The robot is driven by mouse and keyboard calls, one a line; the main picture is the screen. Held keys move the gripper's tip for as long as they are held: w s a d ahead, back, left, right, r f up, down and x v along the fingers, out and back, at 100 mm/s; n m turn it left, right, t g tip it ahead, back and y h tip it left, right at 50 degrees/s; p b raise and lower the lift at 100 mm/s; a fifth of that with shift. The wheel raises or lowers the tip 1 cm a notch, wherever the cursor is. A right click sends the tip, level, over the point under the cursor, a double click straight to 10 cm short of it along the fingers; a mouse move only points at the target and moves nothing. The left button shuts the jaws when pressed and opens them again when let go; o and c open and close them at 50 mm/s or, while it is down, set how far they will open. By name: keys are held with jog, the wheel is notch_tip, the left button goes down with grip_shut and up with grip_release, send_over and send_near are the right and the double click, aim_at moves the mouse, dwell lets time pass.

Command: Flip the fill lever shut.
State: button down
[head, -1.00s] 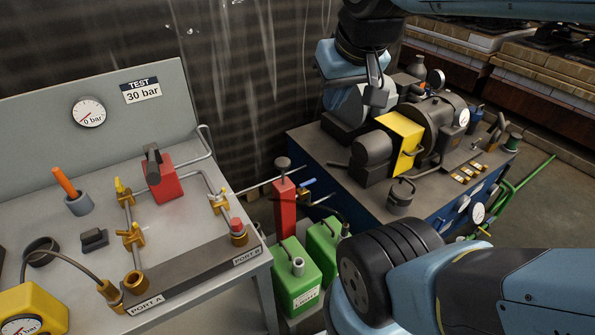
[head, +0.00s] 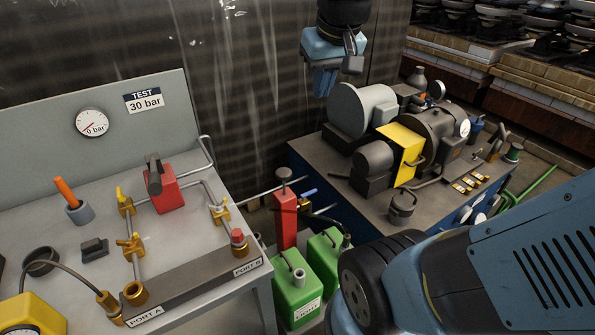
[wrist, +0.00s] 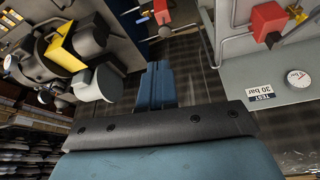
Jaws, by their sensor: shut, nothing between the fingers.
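No label marks the fill lever, so I cannot tell for sure which handle it is. A small blue-handled lever (head: 308,193) sticks out beside the red post (head: 285,220), between the bench and the blue cabinet. Yellow-handled valves (head: 131,243) sit on the bench pipes. My gripper (head: 324,92) hangs in front of the dark curtain, behind and above the red post, touching nothing. In the wrist view my gripper (wrist: 157,68) is shut and empty, with the red post (wrist: 161,12) beyond its tips.
The grey bench (head: 75,205) at left carries a red block (head: 168,192) with a dark handle. Green cans (head: 297,290) stand below the post. The blue cabinet (head: 375,213) at right bears a motor and a tank. My arm covers the lower right.

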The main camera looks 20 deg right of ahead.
jog(key=w+d+f+g, duration=0.2)
jog(key=w+f, duration=0.2)
jog(key=w, duration=0.5)
jog(key=w+d+f+n+g, duration=0.1)
jog(key=w+f, duration=0.4)
jog(key=w, duration=0.5)
jog(key=w+d+f+g, duration=0.2)
jog(key=w+f, duration=0.2)
jog(key=w, duration=0.5)
jog(key=w+d+f+g, duration=0.1)
jog(key=w+f, duration=0.3)
jog(key=f, duration=0.7)
jog(key=w+d+f+g, duration=0.1)
jog(key=w+f, duration=0.3)
jog(key=f, duration=0.7)
jog(key=w+d+f+n+g, duration=0.1)
jog(key=w+d+f, duration=0.2)
jog(key=f, duration=0.8)
jog(key=shift+w+d+g+h, duration=0.3)
jog(key=shift+w+g+h, duration=0.1)
jog(key=shift+w, duration=0.15)
jog(key=shift+f, duration=0.1)
jog(key=s+d+f, duration=0.1)
jog(key=s+f, duration=0.6)
jog(key=f, duration=0.2)
jog(key=shift+s+d, duration=0.25)
jog(key=shift+s, duration=0.1)
